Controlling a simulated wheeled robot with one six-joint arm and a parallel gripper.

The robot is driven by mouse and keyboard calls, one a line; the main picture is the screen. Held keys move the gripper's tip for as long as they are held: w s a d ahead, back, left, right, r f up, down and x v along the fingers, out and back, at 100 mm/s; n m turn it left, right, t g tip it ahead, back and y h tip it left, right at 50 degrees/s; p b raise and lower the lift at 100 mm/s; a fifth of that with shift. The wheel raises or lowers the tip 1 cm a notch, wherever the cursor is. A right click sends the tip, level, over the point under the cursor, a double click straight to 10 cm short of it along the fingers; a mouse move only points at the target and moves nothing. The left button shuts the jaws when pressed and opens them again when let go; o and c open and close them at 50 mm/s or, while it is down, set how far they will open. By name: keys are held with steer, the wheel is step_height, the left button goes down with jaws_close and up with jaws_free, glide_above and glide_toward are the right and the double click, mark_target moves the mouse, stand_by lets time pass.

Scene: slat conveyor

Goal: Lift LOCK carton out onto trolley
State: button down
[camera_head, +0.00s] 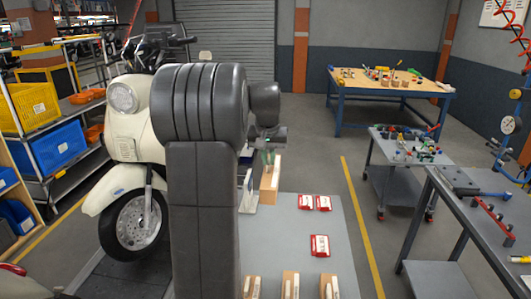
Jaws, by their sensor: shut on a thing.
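My gripper (267,150) is partly hidden behind my own dark arm, right of the scooter. It is shut on a tan carton (270,183), which stands upright beneath it; the fingertips are hard to make out. Green bits show at the carton's top. The carton is over or at the far left edge of a pale grey surface (345,248); I cannot tell whether it touches it. Several similar tan cartons (290,285) stand at the near edge, cut off by the frame. No LOCK lettering is readable. A small grey trolley (384,153) with red-wheeled casters stands at right, its top covered with small parts.
Red-and-white flat pieces (320,245) lie on the grey surface. A cream scooter (122,150) stands close at left on a dark platform. A grey workbench (470,208) borders the near right, a blue-legged table (390,88) the back. Floor between is clear.

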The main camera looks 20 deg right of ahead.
steer(key=shift+s+f, duration=0.15)
steer(key=shift+f, duration=0.65)
step_height(320, 180, down, 7)
steer(key=shift+r, duration=0.1)
step_height(320, 180, down, 14)
steer(key=b, duration=0.9)
steer(key=shift+r, duration=0.15)
steer(key=shift+a+b, duration=0.1)
steer(key=shift+b, duration=0.2)
steer(key=shift+f, duration=0.25)
steer(key=shift+f+b, duration=0.3)
steer(key=shift+b, duration=0.05)
stand_by(0.4)
steer(key=c, duration=1.4)
jaws_free()
steer(key=shift+c, duration=0.2)
